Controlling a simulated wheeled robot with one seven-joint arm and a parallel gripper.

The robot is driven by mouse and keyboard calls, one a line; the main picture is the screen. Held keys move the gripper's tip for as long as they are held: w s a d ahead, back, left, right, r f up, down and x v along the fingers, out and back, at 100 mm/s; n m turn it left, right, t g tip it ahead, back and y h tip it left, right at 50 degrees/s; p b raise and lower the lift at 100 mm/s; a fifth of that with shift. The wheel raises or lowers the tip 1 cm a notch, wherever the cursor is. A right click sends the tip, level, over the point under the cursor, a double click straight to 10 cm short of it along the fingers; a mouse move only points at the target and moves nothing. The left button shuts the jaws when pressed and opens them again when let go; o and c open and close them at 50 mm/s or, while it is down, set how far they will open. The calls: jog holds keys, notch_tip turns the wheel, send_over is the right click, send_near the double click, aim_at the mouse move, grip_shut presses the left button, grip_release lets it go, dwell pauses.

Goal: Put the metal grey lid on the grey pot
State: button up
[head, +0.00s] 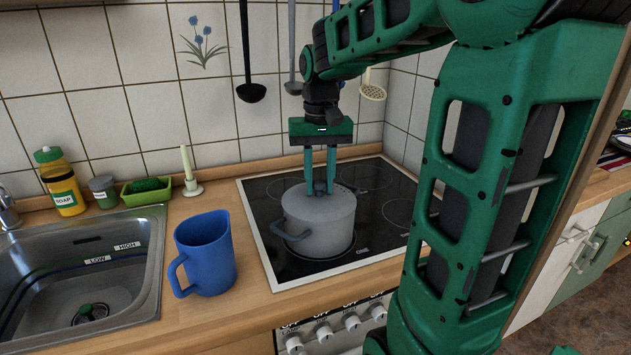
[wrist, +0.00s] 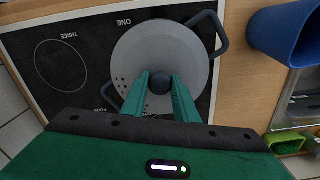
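The grey pot (head: 323,232) stands on the black cooktop, its dark blue-grey handle facing left. The metal grey lid (head: 338,203) lies over the pot's mouth and looks level; I cannot tell whether it is fully seated. In the wrist view the round lid (wrist: 140,50) covers the pot, with small holes on its left side and pot handles sticking out past its edge. My gripper (head: 320,188) points straight down above the pot. Its two green fingers (wrist: 161,80) stand on either side of the lid's dark round knob and appear to touch it.
A blue mug (head: 207,255) stands on the wooden counter left of the cooktop (head: 262,205). The sink (head: 100,262) is farther left. A soap bottle (head: 62,182), a green tray (head: 146,192) and a brush (head: 188,172) stand along the wall. Utensils, including a black ladle (head: 250,92), hang behind my gripper.

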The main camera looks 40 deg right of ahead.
aim_at(319, 182)
jog(key=o, duration=0.4)
jog(key=shift+r, duration=0.1)
notch_tip(319, 182, up, 11)
jog(key=shift+f, duration=0.2)
jog(key=shift+f, duration=0.1)
dwell(1.3)
